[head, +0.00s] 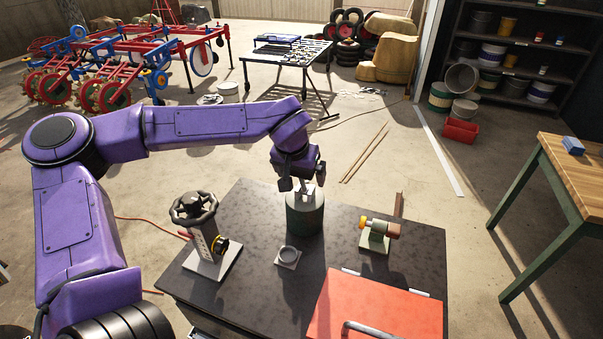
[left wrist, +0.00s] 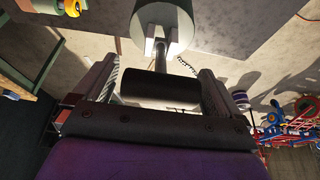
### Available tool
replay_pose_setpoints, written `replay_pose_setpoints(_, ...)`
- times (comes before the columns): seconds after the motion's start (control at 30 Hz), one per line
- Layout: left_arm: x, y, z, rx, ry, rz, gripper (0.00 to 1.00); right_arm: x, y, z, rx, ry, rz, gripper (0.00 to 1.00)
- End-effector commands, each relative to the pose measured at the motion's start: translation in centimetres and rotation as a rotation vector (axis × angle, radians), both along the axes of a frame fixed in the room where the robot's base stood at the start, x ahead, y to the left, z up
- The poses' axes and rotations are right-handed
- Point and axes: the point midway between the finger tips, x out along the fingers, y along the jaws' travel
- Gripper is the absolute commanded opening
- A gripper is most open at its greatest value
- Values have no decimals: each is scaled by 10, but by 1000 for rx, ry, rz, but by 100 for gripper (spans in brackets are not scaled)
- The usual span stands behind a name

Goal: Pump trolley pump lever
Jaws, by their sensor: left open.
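The trolley (head: 262,262) has a dark top with several fittings on it. A dark grey-green cylinder (head: 305,218), seemingly the pump body, stands upright at its back edge. In the left wrist view the cylinder (left wrist: 165,25) carries a pale bracket and a thin rod ending in a black crosswise grip (left wrist: 160,88), seemingly the lever's handle. My left gripper (head: 302,184) is open just above the cylinder, with its fingers on either side of the black grip and gaps at both ends. The head view hides the grip behind the gripper. My right gripper is not in view.
A red lid (head: 375,308) covers the front right. A wooden-topped bench (head: 575,170) stands farther right.

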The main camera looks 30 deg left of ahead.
Motion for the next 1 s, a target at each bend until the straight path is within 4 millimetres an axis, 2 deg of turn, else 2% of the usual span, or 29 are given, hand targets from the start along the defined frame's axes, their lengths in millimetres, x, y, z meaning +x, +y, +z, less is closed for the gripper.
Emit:
replay_pose_setpoints(0.1, 3, 1, -7, 0, 0, -1, 98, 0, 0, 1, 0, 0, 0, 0)
replay_pose_setpoints(0.33, 3, 1, -8, 0, -1, 0, 98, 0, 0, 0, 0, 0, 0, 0)
replay_pose_setpoints(0.37, 3, 1, -8, 0, -1, 0, 91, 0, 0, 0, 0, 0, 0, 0)
replay_pose_setpoints(0.4, 3, 1, -8, 0, -1, 0, 78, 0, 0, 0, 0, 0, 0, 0)
replay_pose_setpoints(0.57, 3, 1, -8, 0, -1, 0, 26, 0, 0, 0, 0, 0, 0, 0)
replay_pose_setpoints(0.6, 3, 1, -8, 1, -1, 0, 22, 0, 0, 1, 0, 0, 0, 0)
replay_pose_setpoints(0.77, -2, 0, -5, 13, -47, -1, 22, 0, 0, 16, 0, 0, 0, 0)
replay_pose_setpoints(1.0, -3, 0, -11, 15, -62, 0, 22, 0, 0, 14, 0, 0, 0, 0)
